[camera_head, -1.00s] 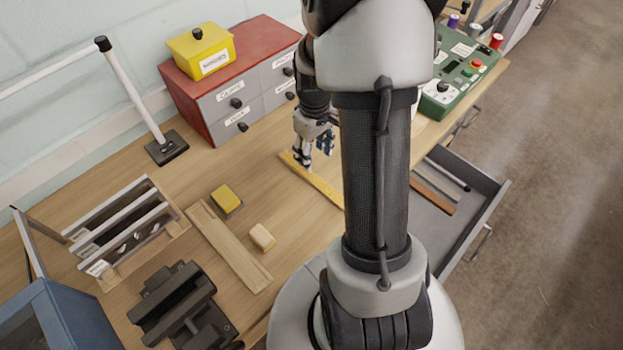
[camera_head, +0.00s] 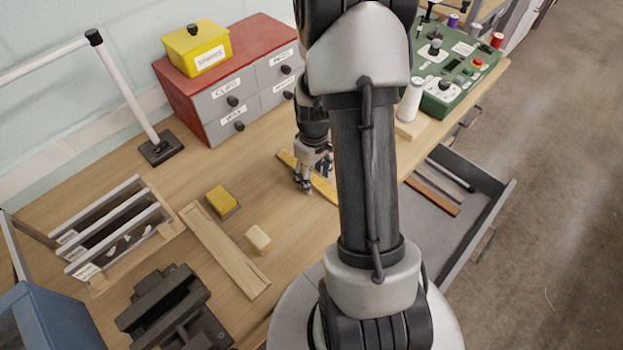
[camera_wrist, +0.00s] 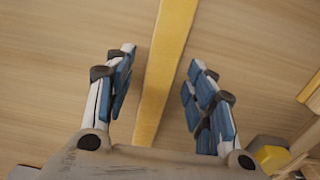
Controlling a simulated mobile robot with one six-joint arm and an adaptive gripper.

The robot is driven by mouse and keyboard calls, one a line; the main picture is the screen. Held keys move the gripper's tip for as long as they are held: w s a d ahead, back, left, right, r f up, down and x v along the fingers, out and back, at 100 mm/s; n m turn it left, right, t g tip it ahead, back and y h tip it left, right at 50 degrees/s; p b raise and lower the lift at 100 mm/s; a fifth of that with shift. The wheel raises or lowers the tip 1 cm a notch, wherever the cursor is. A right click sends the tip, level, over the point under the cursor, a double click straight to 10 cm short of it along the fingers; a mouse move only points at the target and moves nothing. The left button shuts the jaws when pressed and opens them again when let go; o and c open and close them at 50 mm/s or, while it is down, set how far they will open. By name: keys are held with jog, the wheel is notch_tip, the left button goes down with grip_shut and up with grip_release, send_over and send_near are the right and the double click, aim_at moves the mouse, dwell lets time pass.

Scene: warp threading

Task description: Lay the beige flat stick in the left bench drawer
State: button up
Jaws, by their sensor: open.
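A long flat stick, yellowish beige (camera_head: 288,160), lies on the wooden bench top. It also runs lengthwise through the wrist view (camera_wrist: 165,65). My gripper (camera_head: 314,180) is over this stick, fingers pointing down. In the wrist view my gripper (camera_wrist: 160,85) is open, with one finger on each side of the stick and a gap to each. I cannot tell how high the fingertips are above the bench. My arm hides part of the stick's near end. An open grey bench drawer (camera_head: 487,215) shows to the right, partly hidden by my arm.
The drawer holds a reddish-brown stick (camera_head: 432,197) and other thin pieces. A wooden board (camera_head: 225,248), yellow block (camera_head: 222,200) and pale block (camera_head: 258,240) lie left of my gripper. A red-topped drawer cabinet (camera_head: 180,90) stands behind; a green control box (camera_head: 470,85) is right.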

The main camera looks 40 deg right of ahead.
aim_at(313, 179)
jog(key=shift+c, duration=0.5)
grip_shut()
notch_tip(313, 179, up, 20)
jog(key=p, duration=0.6)
jog(key=w+a+f, duration=0.3)
jog(key=a, duration=0.7)
jog(key=w+a+f, duration=0.3)
jog(key=a+f, duration=0.1)
jog(key=a, duration=0.6)
jog(key=shift+w+a+m, duration=0.15)
jog(key=shift+w+m, duration=0.15)
jog(key=shift+m, duration=0.1)
